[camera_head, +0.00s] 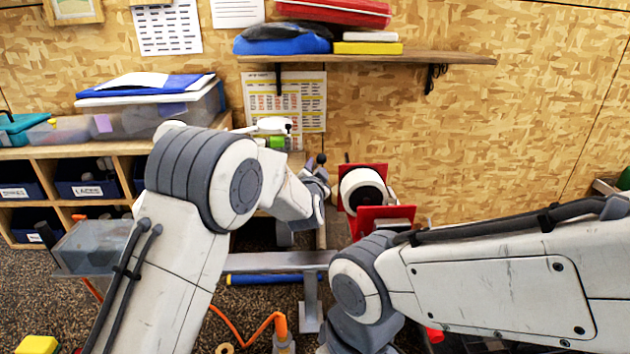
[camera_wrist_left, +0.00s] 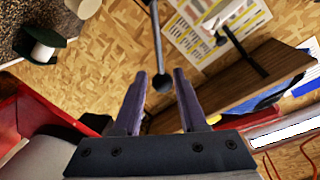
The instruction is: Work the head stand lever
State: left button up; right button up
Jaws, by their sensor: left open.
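The lever is a thin dark rod (camera_wrist_left: 157,40) ending in a round dark knob (camera_wrist_left: 162,83) in the left wrist view. The knob appears between the two open purple-grey fingers of my left gripper (camera_wrist_left: 161,76), with gaps on both sides; I cannot tell its depth. In the head view a dark knob (camera_head: 321,158) shows just above my left gripper (camera_head: 318,181), which is partly hidden by its own wrist. Red plates of a stand (camera_head: 402,214) are just right of it; they also show at the left of the left wrist view (camera_wrist_left: 37,103). My right gripper does not show.
A wooden shelf (camera_head: 450,58) with boxes juts from the wall above. A cubby unit (camera_head: 110,203) with bins stands at the left. A grey metal beam (camera_head: 275,262) runs low beneath my left wrist. My right arm crosses the lower right, close to the red plates.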

pick_arm(q)
jog(key=s+b, duration=0.2)
jog(key=s, duration=0.4)
jog(key=shift+s+a+r, duration=0.35)
jog(key=shift+a+r, duration=0.1)
